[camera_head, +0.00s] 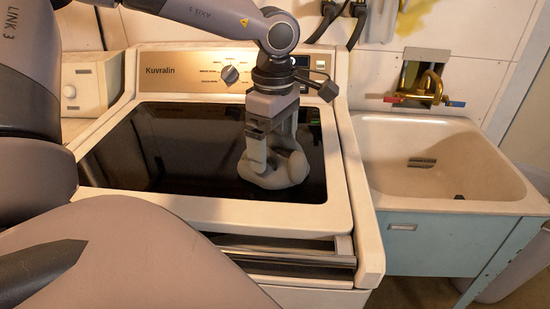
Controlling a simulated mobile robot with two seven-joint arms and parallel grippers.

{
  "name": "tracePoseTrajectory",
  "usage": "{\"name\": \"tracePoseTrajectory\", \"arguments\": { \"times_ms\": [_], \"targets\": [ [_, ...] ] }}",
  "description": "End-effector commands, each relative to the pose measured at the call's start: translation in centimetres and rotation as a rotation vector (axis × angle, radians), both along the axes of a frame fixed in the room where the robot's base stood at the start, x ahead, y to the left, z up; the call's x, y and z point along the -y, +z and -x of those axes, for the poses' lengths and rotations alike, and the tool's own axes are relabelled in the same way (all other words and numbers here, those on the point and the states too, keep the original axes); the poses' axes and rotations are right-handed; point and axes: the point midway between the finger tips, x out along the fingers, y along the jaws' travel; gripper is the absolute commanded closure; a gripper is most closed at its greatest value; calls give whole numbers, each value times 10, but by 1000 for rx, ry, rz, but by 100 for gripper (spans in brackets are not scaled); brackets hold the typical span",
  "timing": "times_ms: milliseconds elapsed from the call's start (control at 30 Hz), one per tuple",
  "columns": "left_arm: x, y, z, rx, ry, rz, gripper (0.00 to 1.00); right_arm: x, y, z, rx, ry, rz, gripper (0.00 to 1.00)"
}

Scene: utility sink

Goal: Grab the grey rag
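The grey rag (272,176) lies crumpled on the dark glass lid of the washer, right of the lid's middle. My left gripper (273,152) points down at it from above, with its fingers apart and low. The near finger stands against the rag, and grey folds show between and behind the fingers. The fingertips are partly lost in the folds, so I cannot tell whether they press on the cloth. The rag still rests on the lid. My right gripper is not in view.
The white washer (360,215) has a control panel (200,73) with a knob behind the lid. A beige sink (450,185) with a brass tap (425,90) stands to the right. A small white box (85,85) is at the back left. The lid left of the rag is clear.

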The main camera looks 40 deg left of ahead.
Motion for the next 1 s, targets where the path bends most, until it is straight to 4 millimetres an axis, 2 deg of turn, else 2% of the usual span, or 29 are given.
{"name": "tracePoseTrajectory", "arguments": {
  "times_ms": [33,100,133,400,567,767,1000],
  "targets": [
    [0,0,0,0,0,0,13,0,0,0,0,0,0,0],
    [0,0,0,0,0,0,36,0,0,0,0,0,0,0],
    [0,0,0,0,0,0,40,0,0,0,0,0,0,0],
    [0,1,0,0,0,1,40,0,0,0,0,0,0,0],
    [0,9,-1,2,1,0,40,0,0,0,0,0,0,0],
    [0,39,-1,7,1,0,40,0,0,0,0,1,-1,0],
    [0,106,-1,7,2,-1,40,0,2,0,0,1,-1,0]
  ]
}}
